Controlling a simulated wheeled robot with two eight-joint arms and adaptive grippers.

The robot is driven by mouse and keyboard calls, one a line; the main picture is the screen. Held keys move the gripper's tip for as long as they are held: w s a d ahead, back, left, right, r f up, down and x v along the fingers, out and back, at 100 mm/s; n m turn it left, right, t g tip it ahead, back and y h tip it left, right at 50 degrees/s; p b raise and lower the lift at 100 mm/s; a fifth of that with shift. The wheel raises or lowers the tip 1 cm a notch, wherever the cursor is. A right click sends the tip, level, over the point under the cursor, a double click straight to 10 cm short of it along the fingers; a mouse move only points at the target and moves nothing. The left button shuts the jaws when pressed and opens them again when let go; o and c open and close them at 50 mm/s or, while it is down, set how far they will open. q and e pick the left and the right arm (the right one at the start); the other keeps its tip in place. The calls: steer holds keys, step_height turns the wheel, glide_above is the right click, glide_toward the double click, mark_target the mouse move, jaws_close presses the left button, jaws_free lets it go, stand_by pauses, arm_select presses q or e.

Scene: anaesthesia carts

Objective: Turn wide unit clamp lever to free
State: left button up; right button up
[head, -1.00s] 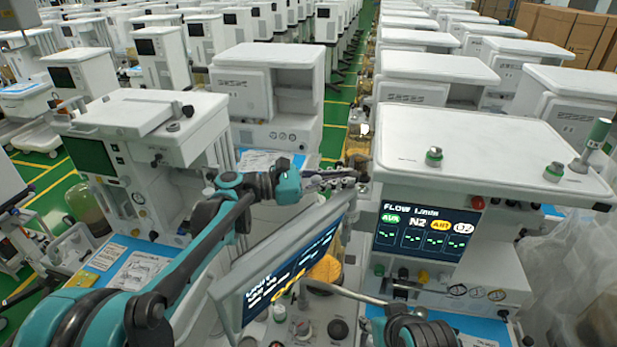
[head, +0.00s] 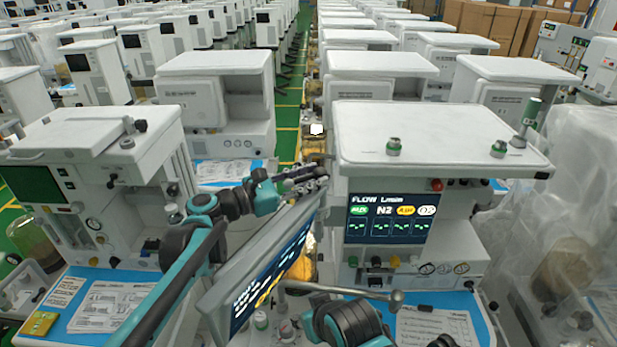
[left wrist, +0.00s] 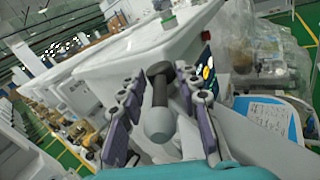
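My left gripper (head: 312,180) is just above the top right corner of a tilted screen, at the left side of the wide white unit (head: 440,135). In the left wrist view, its two fingers (left wrist: 158,103) are spread. A dark bar with a rounded grey end (left wrist: 158,122), which looks like the clamp lever, lies between them with gaps visible on both sides. The lever cannot be made out in the head view, where the fingers and screen cover that spot. My right gripper is out of view; only dark and teal arm parts show at the bottom.
The tilted screen (head: 262,268) stands close below my left arm. A metal rod with a ball end (head: 396,298) juts out in front of the wide unit. Another cart (head: 95,140) is at left. A plastic-wrapped item (head: 560,190) stands at right.

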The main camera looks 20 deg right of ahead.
arm_select(q)
steer(key=shift+a, duration=0.1)
steer(key=s+a, duration=0.1)
steer(key=a, duration=1)
steer(key=shift+s+a, duration=0.15)
steer(key=shift+a, duration=0.25)
